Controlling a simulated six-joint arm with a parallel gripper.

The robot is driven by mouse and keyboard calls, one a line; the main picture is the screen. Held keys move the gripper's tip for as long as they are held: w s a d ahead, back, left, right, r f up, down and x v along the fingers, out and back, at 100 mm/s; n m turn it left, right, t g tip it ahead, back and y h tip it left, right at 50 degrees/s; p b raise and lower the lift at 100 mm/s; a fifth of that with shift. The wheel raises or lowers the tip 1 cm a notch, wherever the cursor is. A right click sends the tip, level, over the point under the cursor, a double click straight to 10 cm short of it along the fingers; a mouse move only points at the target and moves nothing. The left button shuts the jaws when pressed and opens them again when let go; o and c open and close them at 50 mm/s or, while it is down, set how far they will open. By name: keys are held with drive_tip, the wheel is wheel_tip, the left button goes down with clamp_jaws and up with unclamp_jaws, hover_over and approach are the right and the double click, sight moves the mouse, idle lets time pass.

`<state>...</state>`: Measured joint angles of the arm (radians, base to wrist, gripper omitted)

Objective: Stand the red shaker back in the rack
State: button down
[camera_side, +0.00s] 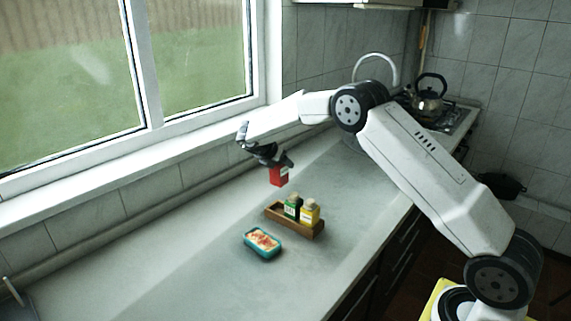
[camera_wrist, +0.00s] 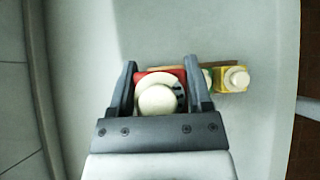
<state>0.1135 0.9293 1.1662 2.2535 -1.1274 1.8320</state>
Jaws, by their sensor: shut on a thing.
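The red shaker (camera_side: 279,177) is held in my gripper (camera_side: 272,160), above and behind the left end of the wooden rack (camera_side: 272,216). It looks roughly upright and is clear of the counter. In the wrist view its pale round top (camera_wrist: 157,99) and a strip of its red body show between the two fingers of my gripper (camera_wrist: 160,76). The rack holds a green shaker (camera_side: 292,206) and a yellow shaker (camera_side: 309,212) in its middle and right part. The left end of the rack is empty. In the wrist view my gripper and the red shaker hide most of the rack.
A teal dish (camera_side: 262,243) with food in it stands on the counter in front of the rack, close to its left end. The window sill and tiled wall run along the back left. A kettle (camera_side: 429,98) is on the far stove. The counter around the rack is otherwise clear.

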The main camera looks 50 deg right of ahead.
sight(281, 174)
drive_tip(key=shift+f, duration=2)
drive_tip(key=shift+f, duration=0.15)
drive_tip(key=shift+f, duration=2.05)
drive_tip(key=shift+f, duration=1.55)
unclamp_jaws()
drive_tip(key=shift+f, duration=0.1)
drive_tip(key=shift+s, duration=0.1)
drive_tip(key=shift+a, duration=0.1)
